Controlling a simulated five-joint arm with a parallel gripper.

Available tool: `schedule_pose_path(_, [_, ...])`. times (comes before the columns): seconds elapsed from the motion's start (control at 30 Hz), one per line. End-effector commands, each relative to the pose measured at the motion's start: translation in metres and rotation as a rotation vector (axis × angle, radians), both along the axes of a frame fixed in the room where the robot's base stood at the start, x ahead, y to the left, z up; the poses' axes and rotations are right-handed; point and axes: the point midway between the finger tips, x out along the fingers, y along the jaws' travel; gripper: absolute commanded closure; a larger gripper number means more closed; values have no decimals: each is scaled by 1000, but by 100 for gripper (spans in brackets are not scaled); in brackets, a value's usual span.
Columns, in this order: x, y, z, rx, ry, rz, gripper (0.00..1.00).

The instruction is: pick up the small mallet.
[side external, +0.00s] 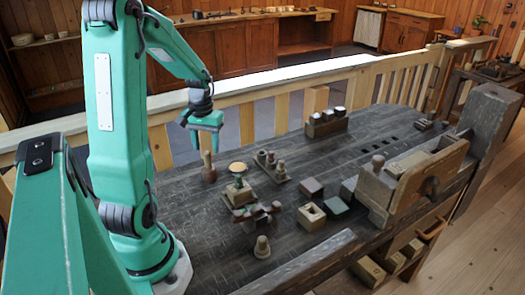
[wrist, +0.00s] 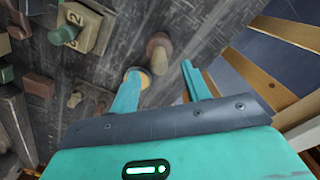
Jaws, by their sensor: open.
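The small mallet appears to be the brown piece (side external: 208,174) standing on the dark bench with its handle up, at the left end of the group, in the side view. In the wrist view a brown rounded shape (wrist: 158,48), likely the same piece, lies just beyond the fingertips. My gripper (side external: 206,131) is above the mallet in the side view, pointing down and apart from it. In the wrist view my gripper (wrist: 160,78) has its two fingers spread with nothing held between them.
A dark red-brown piece (side external: 259,215), small blocks (side external: 311,187) and a vise (side external: 410,185) are further right. A wooden rail fence (side external: 245,125) runs behind.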

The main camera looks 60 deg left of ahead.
Motion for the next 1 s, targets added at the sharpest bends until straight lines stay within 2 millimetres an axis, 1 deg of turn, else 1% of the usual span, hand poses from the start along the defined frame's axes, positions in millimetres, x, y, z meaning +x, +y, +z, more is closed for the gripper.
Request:
schedule_pose_path(0.1, [0,-1,-7,-1,1,0,53])
schedule_pose_path(0.37, [0,-1,-11,-1,1,0,53])
schedule_pose_path(0.47, [-1,-1,-19,-3,3,0,53])
schedule_pose_path(0.7, [-1,-2,-46,-4,4,0,53])
schedule_pose_path(0.8, [0,-1,-54,-1,1,0,53])
schedule_pose_path(1.0, [0,-1,-60,0,0,0,53])
